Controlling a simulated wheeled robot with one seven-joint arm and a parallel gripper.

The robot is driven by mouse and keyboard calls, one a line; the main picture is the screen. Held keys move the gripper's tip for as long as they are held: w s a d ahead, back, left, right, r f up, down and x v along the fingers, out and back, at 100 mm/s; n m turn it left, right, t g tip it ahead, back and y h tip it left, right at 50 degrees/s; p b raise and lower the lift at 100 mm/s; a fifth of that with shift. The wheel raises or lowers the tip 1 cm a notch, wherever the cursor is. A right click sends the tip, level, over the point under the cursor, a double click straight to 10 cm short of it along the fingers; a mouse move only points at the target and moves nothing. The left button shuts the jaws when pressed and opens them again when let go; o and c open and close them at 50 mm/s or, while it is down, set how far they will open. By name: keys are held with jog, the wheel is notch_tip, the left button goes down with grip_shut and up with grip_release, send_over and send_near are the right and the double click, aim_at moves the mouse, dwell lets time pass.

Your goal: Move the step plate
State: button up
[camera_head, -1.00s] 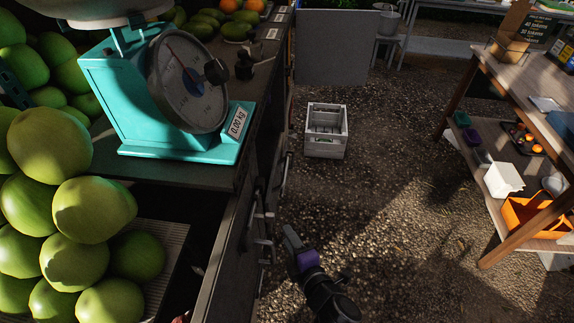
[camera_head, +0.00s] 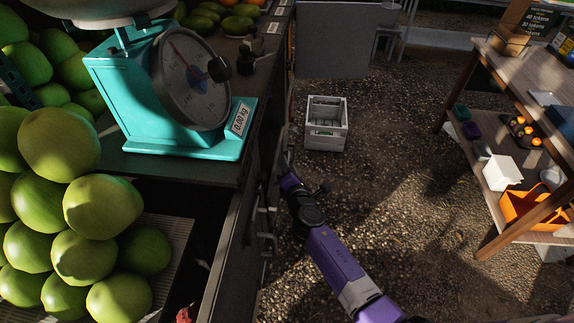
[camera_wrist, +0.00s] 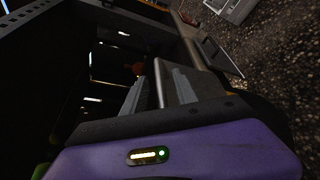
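My gripper (camera_head: 287,165) is low beside the dark side of the fruit truck (camera_head: 230,235), in the gap between it and the gravel. In the wrist view my gripper (camera_wrist: 162,88) shows two grey fingers pointing toward the dark truck frame, with a pale bar-like edge between or just behind them. I cannot tell whether the fingers touch it. A dark flat panel with a pale edge (camera_wrist: 213,48) lies beyond the fingers to the right. I cannot tell whether it is the step plate, and no step plate is clearly identifiable in the head view.
A grey crate (camera_head: 326,124) stands on the gravel ahead. A wooden shelf table (camera_head: 530,95) with an orange bin (camera_head: 525,205) is at the right. A turquoise scale (camera_head: 170,100) and green fruit (camera_head: 85,225) are on the truck at the left. The middle gravel is clear.

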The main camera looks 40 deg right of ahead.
jog(key=shift+w+d+f, duration=0.2)
jog(key=shift+w+d, duration=0.15)
jog(key=shift+w, duration=0.15)
grip_shut()
dwell(1.2)
